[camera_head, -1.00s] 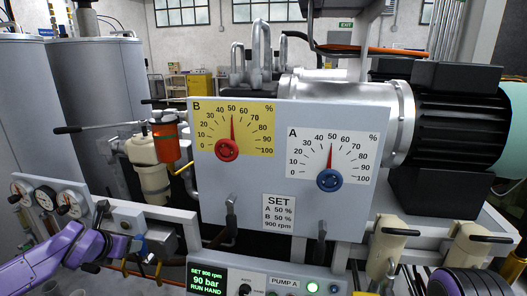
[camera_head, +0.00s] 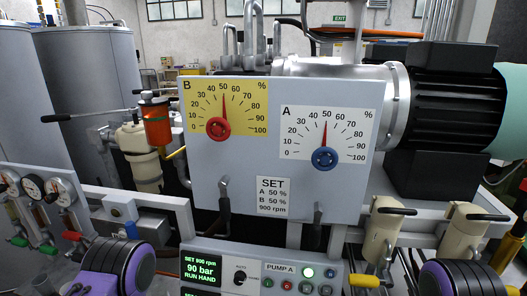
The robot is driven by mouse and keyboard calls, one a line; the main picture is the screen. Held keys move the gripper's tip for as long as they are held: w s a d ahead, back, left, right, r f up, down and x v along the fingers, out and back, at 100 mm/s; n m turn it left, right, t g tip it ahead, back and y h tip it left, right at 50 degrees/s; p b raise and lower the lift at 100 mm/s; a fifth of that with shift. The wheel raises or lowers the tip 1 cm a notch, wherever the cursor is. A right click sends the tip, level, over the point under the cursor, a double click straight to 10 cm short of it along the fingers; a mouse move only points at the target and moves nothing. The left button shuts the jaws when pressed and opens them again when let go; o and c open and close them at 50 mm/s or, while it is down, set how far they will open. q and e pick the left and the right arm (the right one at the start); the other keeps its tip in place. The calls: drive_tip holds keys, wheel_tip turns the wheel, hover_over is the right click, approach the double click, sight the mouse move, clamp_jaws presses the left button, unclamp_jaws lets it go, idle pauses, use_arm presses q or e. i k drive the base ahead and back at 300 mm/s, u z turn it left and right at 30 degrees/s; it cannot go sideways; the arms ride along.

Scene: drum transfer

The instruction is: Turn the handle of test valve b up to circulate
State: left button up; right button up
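No label naming test valve b is readable, so I cannot tell which handle belongs to it. Two dark levers hang from a grey panel (camera_head: 205,180): the left lever (camera_head: 224,207) below the yellow B dial (camera_head: 248,92), the right lever (camera_head: 318,226) below the white A dial (camera_head: 350,125). Both levers point down. The B dial has a red knob (camera_head: 217,128), the A dial a blue knob (camera_head: 325,158); both needles stand near 50. Thick purple-and-black parts of my arms show at the bottom left and bottom right. Neither gripper shows.
Below the panel is a control box with a green-lit screen (camera_head: 205,266) reading 90 bar. Beige fittings with black handles (camera_head: 398,211) stand at right, with a yellow handle (camera_head: 365,281) below. Gauges (camera_head: 32,186) and small coloured handles are at left. A black motor (camera_head: 450,110) fills the right.

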sight(67, 235)
drive_tip(key=u, duration=1.2)
drive_tip(key=k, duration=0.25)
drive_tip(key=u, duration=0.1)
drive_tip(key=i, duration=0.65)
drive_tip(key=z, duration=0.7)
